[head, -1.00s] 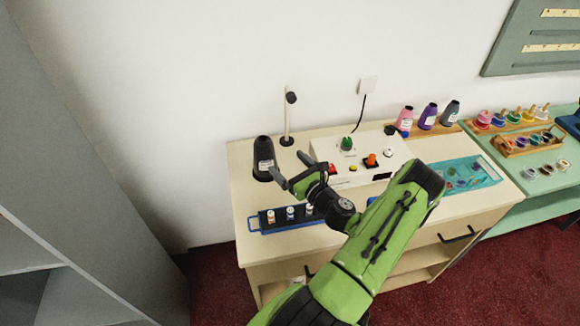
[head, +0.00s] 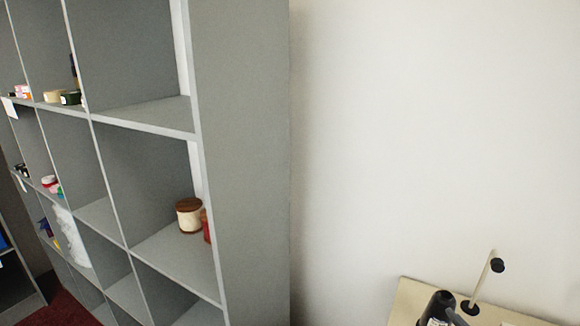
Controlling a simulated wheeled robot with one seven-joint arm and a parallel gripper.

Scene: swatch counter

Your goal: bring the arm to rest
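Only a small dark grey tip of my gripper (head: 457,318) seems to show, at the bottom edge on the right of the head view. It appears beside the black cone spool (head: 436,306), and I cannot tell if it touches. The rest of my gripper and my arm are below the picture, so its opening and anything in it are hidden.
A tall grey shelf unit (head: 243,150) fills the left, with a brown-and-white spool (head: 189,215) and a red bottle (head: 206,226) in one compartment. The counter corner (head: 409,300) at lower right carries a lamp (head: 483,282). Bare white wall (head: 430,130) lies between.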

